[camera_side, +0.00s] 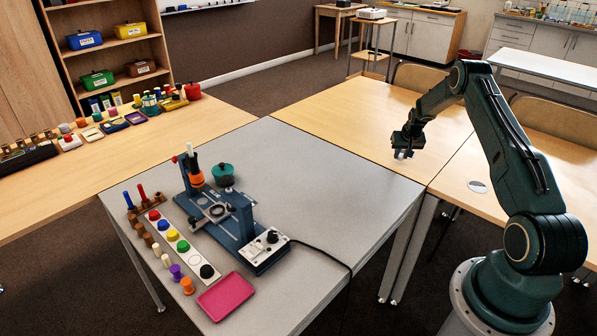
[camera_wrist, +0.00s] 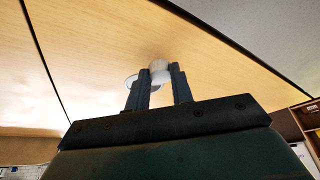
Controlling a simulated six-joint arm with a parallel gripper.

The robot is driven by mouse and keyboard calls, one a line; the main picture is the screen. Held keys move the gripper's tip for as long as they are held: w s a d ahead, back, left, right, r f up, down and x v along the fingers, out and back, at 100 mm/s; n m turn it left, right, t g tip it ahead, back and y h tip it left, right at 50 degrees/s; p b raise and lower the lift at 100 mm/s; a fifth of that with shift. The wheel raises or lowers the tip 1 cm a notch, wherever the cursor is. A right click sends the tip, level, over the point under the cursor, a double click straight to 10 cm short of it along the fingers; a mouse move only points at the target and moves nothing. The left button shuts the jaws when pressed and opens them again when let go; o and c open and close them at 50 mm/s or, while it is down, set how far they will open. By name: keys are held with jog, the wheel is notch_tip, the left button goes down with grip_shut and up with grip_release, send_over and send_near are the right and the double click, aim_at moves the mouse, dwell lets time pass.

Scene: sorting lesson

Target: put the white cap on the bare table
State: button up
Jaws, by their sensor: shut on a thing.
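My gripper (camera_side: 403,155) is shut on the white cap (camera_side: 401,153) and holds it in the air near the edge where the grey table and the wooden tables meet. In the wrist view the cap (camera_wrist: 159,68) sits between the fingertips of my gripper (camera_wrist: 160,78), partly hidden by them. The bare wooden table (camera_side: 345,108) lies behind my gripper. A second wooden table (camera_side: 464,210) lies to the right and carries a flat pale disc (camera_side: 477,186). A pale round shape also shows behind the fingers in the wrist view.
On the grey table (camera_side: 330,175) stand a blue fixture (camera_side: 213,212), a control box (camera_side: 266,250), a green pot (camera_side: 223,173), a pink tray (camera_side: 226,296) and a white strip (camera_side: 197,260) with coloured caps. A black cable crosses its front. Its right half is clear.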

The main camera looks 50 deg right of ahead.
jog(key=shift+f, duration=0.8)
jog(key=shift+f, duration=0.15)
jog(key=o, duration=1)
jog(key=shift+c, duration=0.2)
jog(key=v, duration=1.2)
